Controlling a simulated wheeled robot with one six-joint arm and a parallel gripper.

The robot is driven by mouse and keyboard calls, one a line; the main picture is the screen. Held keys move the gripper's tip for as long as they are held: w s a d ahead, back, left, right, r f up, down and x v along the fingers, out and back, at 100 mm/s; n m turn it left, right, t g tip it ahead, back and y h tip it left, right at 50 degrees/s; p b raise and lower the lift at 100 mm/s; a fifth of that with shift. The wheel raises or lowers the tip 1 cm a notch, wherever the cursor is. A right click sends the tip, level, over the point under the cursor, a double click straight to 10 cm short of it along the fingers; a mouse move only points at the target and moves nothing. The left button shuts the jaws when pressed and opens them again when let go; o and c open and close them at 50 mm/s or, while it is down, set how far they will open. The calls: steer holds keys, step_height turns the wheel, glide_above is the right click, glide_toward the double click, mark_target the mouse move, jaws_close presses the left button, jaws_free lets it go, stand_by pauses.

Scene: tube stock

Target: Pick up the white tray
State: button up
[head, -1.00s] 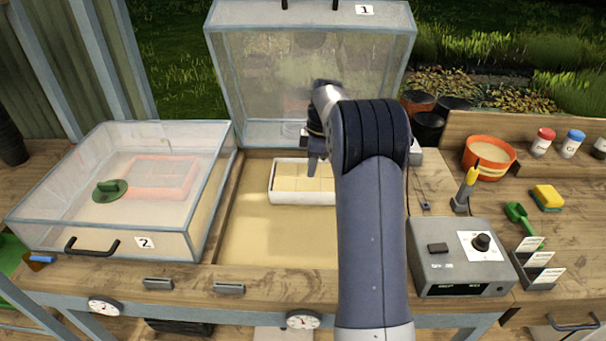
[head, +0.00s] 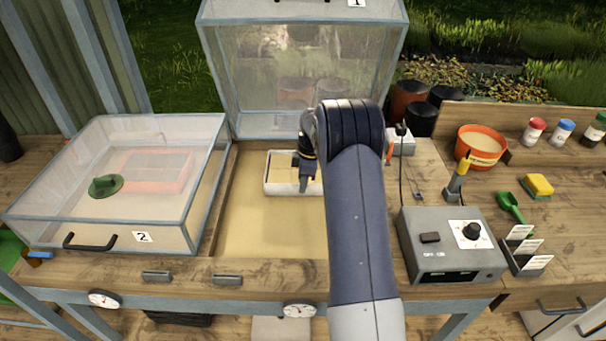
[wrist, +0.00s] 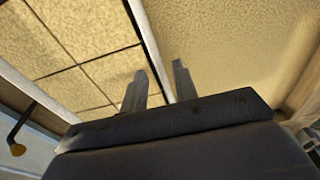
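The white tray (head: 278,189) sits on the sand-coloured bed of the open middle frame, holding tan blocks split by dark lines. My arm hides its right part in the head view. My gripper (head: 304,190) points down at the tray's near side. In the wrist view my gripper (wrist: 160,82) has its two fingers apart, and the tray's white wall (wrist: 146,42) runs between them in the picture. The blocks lie on the left of that wall and bare sand on the right. I cannot tell whether either finger touches the wall.
A raised clear lid (head: 290,85) stands behind the middle frame. A closed clear box (head: 120,215) marked 2 is on the left. A grey control box (head: 450,262), an orange pot (head: 478,163) and a yellow-handled tool (head: 459,178) stand on the right. Bare sand lies in front of the tray.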

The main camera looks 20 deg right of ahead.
steer(key=shift+c, duration=0.2)
jaws_close()
steer(key=shift+r, duration=0.1)
